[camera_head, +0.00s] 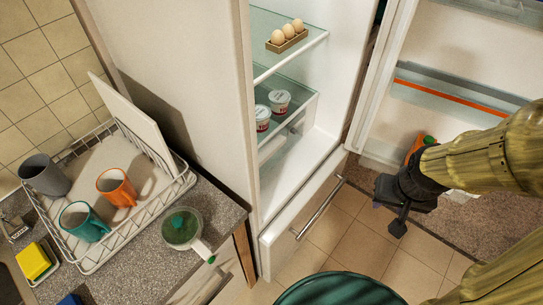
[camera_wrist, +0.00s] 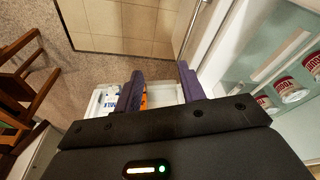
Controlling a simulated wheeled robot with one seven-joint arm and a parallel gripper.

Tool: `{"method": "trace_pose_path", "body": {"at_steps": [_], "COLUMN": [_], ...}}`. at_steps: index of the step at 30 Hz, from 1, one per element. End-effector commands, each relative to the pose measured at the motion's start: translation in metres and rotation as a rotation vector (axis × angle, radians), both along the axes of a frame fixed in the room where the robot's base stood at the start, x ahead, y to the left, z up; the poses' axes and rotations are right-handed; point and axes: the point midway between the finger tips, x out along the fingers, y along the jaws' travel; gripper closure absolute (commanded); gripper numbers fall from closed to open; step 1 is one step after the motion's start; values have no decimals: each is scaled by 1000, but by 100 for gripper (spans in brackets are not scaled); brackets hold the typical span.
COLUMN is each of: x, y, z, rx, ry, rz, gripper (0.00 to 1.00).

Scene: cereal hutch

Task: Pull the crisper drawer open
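The open fridge (camera_head: 305,172) stands in the middle of the head view. Under its lower glass shelf is a pale front with a small light grip, which looks like the crisper drawer (camera_head: 272,150); it appears pushed in, and its edges are hard to make out. My gripper (camera_head: 388,216) is to the right of the fridge opening, in front of the open door, apart from the drawer. In the wrist view my gripper (camera_wrist: 160,73) has its two dark fingers spread with nothing held between them.
The open fridge door (camera_head: 440,50) is at right, with an orange-capped item (camera_head: 420,147) low in it. Yogurt tubs (camera_head: 279,101) and eggs (camera_head: 287,36) sit on shelves. A lower drawer's bar handle (camera_head: 318,207) juts out. A dark green round object (camera_head: 340,289) is in front.

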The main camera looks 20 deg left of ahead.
Motion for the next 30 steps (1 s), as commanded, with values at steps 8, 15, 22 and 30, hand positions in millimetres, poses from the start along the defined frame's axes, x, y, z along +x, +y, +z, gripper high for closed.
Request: {"method": "trace_pose_path", "body": {"at_steps": [8, 15, 22, 30], "x": [5, 62, 135, 168], "y": [-1, -3, 32, 108], "z": [-7, -62, -128, -189], "rx": [-12, -151, -321, -454], "ry": [-15, -189, -503, -1018], "rz": [31, 410, 1024, 1621], "gripper": [60, 60, 60, 60]}}
